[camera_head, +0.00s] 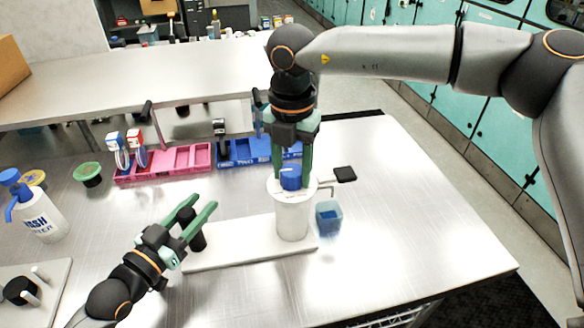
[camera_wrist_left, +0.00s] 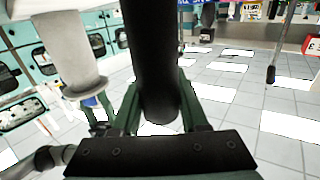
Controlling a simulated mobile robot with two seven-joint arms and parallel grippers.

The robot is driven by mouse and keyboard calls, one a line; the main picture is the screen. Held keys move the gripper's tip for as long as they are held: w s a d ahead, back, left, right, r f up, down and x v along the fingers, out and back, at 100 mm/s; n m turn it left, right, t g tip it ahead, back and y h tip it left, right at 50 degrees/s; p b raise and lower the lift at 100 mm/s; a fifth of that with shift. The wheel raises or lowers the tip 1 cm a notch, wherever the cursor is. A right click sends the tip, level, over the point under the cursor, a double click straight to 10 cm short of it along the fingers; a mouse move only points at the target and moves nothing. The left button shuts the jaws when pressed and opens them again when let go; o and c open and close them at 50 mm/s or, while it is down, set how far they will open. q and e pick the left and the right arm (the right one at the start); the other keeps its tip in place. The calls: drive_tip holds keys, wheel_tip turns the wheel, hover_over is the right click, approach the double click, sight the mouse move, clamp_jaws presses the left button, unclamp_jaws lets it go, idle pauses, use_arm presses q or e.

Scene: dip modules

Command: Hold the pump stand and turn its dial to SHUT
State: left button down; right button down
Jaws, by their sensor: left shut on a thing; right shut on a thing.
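The pump stand has a white base plate (camera_head: 232,246), a white cylinder (camera_head: 292,219) standing upright on it, and a black post (camera_head: 198,240) at its left end. A blue dial (camera_head: 291,180) sits on top of the cylinder. My left gripper (camera_head: 204,206) is shut on the black post, which also fills the middle of the left wrist view (camera_wrist_left: 152,60) between the green fingers. My right gripper (camera_head: 278,176) comes from above and is shut on the blue dial, its fingers on either side. The dial's marks are too small to read.
A small blue container (camera_head: 329,218) stands just right of the cylinder. A black square piece (camera_head: 345,174) lies behind it. Pink bins (camera_head: 170,163) and blue bins (camera_head: 237,152) stand at the back, and a white pump bottle (camera_head: 40,215) at left. The table's right side is clear.

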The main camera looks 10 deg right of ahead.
sight(292, 170)
drive_tip(key=n, duration=0.6)
drive_tip(key=shift+n, duration=0.4)
idle(0.4)
drive_tip(key=shift+c, duration=1.4)
unclamp_jaws()
wheel_tip(292, 170, up, 12)
